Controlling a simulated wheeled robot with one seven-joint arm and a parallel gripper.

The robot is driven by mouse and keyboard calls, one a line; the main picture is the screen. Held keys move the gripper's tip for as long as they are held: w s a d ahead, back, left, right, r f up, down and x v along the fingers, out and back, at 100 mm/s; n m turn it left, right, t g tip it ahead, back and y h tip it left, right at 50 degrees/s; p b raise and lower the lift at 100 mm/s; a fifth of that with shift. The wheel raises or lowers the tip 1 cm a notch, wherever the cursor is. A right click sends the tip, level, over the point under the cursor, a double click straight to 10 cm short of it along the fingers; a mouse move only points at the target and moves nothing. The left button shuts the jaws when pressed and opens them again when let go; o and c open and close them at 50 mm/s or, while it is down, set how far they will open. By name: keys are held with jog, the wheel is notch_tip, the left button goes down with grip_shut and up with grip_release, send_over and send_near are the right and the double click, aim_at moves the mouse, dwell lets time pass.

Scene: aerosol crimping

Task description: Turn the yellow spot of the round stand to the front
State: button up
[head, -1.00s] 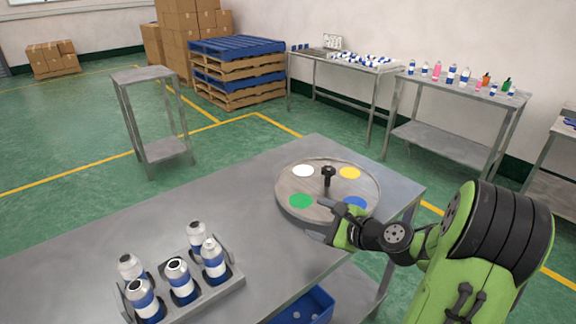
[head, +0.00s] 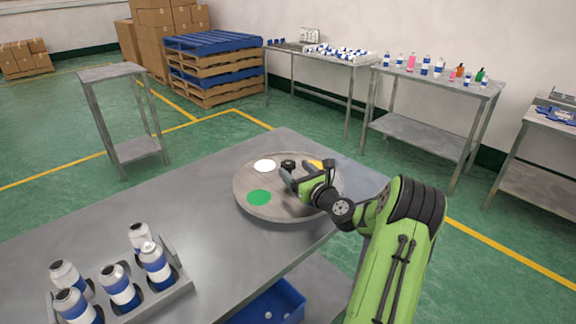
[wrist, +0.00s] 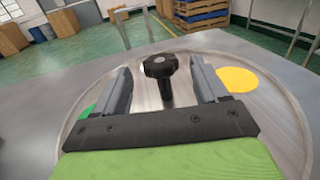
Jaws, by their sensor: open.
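The round stand (head: 250,210) lies on the metal table, with a black knob (head: 288,164) on a short post at its centre. The yellow spot (head: 315,164) is at the stand's back right, partly hidden by my gripper; the wrist view shows it right of the jaws (wrist: 238,80). The white spot (head: 265,166) is at the back left and the green spot (head: 259,197) at the front left. The blue spot is hidden behind my arm. My gripper (head: 288,176) is open over the stand. In the wrist view the knob (wrist: 160,68) stands between the two fingers, with gaps on both sides.
A rack (head: 184,283) with several blue-and-white cans stands at the table's front left. A blue bin (head: 275,303) sits below the table's front edge. The table left of the stand is clear. Shelves with bottles (head: 440,85) stand at the back.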

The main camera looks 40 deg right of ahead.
aim_at(292, 167)
jog(key=w, duration=0.4)
jog(key=shift+w+d, duration=0.35)
jog(key=shift+d, duration=0.05)
grip_shut()
